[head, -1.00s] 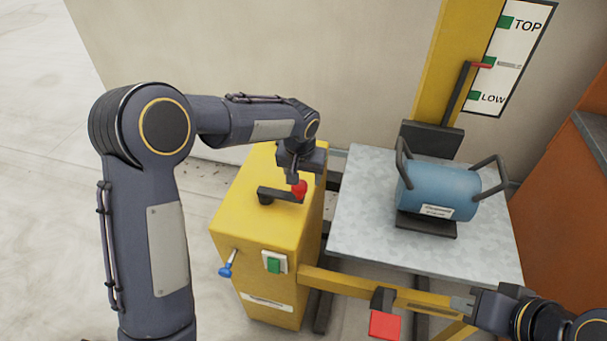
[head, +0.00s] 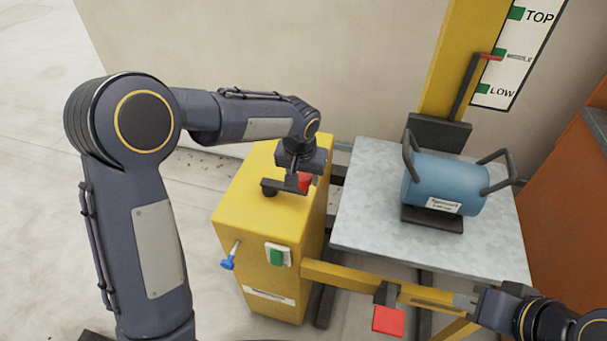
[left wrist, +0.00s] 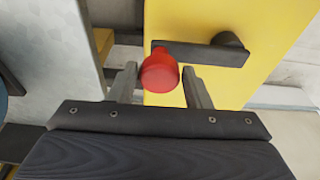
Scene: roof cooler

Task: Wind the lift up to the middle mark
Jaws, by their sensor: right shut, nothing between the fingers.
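The yellow winch box (head: 240,215) has a dark crank arm (head: 285,184) on top with a red knob (head: 304,182). My left gripper (head: 298,172) is at the knob from above. In the left wrist view its fingers stand apart on either side of the red knob (left wrist: 160,72), with gaps showing. The red pointer (head: 489,56) on the mast is about level with the middle green mark (head: 499,53) on the scale board. The lift platform (head: 365,215) carries a blue cylinder (head: 445,183) with dark handles. My right gripper (head: 465,302) is shut and empty at lower right.
A blue-tipped lever (head: 228,262) and a green switch (head: 277,256) are on the box front. A red block (head: 388,320) hangs below a yellow bar (head: 350,278) near my right gripper. An orange cabinet (head: 565,190) stands at right. The floor at left is clear.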

